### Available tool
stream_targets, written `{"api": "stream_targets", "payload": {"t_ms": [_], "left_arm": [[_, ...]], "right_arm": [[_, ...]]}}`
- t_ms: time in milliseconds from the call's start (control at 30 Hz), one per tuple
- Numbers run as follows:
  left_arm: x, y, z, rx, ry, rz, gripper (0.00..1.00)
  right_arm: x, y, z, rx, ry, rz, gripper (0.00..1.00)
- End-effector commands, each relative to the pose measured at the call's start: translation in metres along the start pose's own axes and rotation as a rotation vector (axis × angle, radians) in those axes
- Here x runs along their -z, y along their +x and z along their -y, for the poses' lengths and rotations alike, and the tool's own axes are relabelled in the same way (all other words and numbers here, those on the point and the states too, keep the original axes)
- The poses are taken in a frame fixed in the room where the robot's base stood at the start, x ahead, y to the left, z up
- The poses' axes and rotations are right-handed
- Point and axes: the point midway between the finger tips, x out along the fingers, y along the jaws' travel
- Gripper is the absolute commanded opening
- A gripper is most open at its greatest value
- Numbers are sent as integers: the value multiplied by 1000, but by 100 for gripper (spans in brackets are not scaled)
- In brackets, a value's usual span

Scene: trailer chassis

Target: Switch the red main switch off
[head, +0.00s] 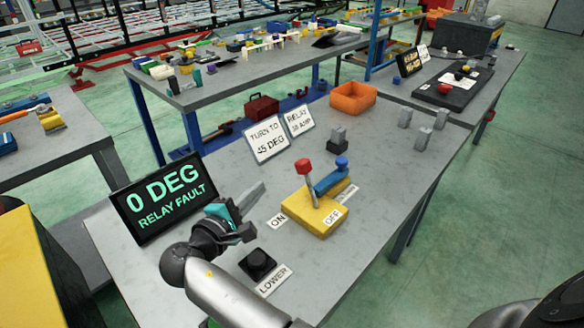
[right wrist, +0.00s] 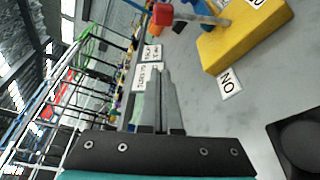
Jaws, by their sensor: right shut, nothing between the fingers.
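The red main switch is a lever with a red knob (head: 304,168) on a grey stem, standing on a yellow base (head: 315,213) on the grey table. The stem is near upright, tilted slightly left. My right gripper (head: 261,186) is shut and empty, left of the base and apart from the lever. In the right wrist view the closed fingers (right wrist: 162,72) point towards the red knob (right wrist: 162,14), with the yellow base (right wrist: 245,38) at upper right. My left gripper is not in view.
A blue handle (head: 328,182) sits on the base's far side. A black button (head: 258,264) with a LOWER label is in front. A display (head: 164,198) reads "0 DEG RELAY FAULT". Sign cards (head: 267,139), an orange bin (head: 353,98) and grey blocks (head: 338,138) stand behind.

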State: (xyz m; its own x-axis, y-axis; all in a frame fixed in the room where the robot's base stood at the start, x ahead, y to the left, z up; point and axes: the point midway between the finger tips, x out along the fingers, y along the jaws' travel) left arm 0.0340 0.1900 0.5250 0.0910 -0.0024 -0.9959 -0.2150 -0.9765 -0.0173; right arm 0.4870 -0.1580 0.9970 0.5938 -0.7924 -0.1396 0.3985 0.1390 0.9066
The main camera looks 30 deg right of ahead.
Motion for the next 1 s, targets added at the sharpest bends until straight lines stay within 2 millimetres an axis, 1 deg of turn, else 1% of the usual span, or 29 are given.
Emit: {"api": "stream_targets", "payload": {"t_ms": [33, 100, 167, 267, 367, 700, 800, 1000], "left_arm": [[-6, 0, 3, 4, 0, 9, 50], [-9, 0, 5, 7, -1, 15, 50], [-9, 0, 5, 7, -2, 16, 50], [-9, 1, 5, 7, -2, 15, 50], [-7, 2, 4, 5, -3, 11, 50], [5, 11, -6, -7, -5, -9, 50], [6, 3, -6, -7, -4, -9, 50], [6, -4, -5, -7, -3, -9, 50]], "right_arm": [[0, 0, 0, 0, 0, 0, 0], [0, 1, 0, 0, -1, 1, 0], [0, 3, 0, -1, -1, 1, 0], [-1, 13, 0, -2, -1, 4, 0], [-1, 29, 0, -2, -1, 4, 0], [-1, 104, 0, -2, -2, 5, 0], [-12, 97, -1, 0, 0, 0, 0], [-30, 91, 0, 0, 0, 0, 0]]}}
